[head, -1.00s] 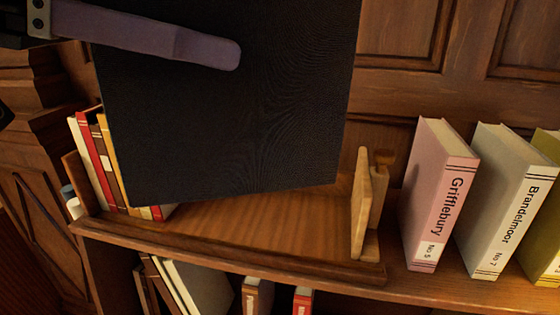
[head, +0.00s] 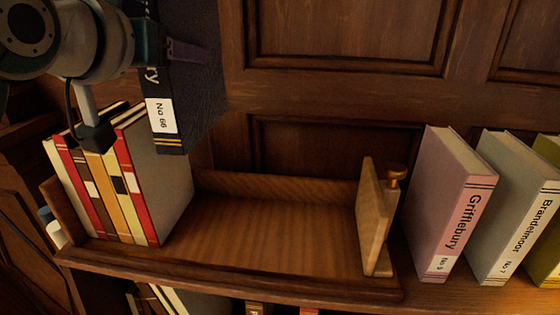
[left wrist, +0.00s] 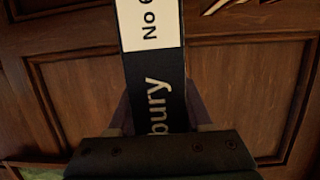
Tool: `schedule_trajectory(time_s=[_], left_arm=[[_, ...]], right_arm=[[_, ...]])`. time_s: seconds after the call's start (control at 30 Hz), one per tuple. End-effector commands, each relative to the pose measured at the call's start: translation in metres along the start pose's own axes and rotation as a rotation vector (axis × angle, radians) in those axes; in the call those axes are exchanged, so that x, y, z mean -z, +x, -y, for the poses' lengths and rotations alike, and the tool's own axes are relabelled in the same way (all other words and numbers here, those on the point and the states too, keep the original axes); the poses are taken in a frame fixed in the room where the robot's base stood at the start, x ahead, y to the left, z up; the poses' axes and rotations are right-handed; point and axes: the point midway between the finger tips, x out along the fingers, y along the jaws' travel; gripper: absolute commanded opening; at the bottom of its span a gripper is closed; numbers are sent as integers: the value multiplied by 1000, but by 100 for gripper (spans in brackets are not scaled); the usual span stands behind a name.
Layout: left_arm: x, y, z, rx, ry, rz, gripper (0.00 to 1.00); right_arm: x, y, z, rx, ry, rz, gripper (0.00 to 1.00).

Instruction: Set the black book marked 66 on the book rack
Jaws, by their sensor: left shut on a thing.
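The black book marked No 66 (head: 190,95) hangs upright above the rack, its labelled spine facing me. My left gripper (head: 178,52) is shut on it near the top; a purple finger lies along its cover. In the left wrist view the book's spine (left wrist: 150,70) stands between the fingers, with part of "No 6" and "bury" readable. The wooden book rack (head: 270,235) holds a row of several red, brown and yellow books (head: 110,190) at its left end. The rack's middle is bare up to a wooden end piece (head: 372,220). My right gripper is not in view.
A pink book (head: 445,205) marked Grifflebury and a grey book (head: 510,205) marked Brandelmoor stand right of the rack. A panelled wooden wall (head: 340,45) is behind. More books show on a shelf below.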

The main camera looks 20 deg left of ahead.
Motion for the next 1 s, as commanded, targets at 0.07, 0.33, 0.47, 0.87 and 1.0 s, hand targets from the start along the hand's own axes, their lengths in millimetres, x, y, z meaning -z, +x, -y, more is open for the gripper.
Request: schedule_trajectory(time_s=[0.07,0.33,0.47,0.87,1.0], left_arm=[[6,0,0,14,-5,-13,0],[-22,7,1,21,-4,-4,0],[-54,15,1,21,-4,-3,0],[-139,38,1,20,-5,-8,0],[-149,41,1,20,-6,-13,0]], right_arm=[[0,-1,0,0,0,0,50],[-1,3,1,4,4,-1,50],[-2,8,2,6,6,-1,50],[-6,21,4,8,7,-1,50],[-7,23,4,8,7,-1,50]])
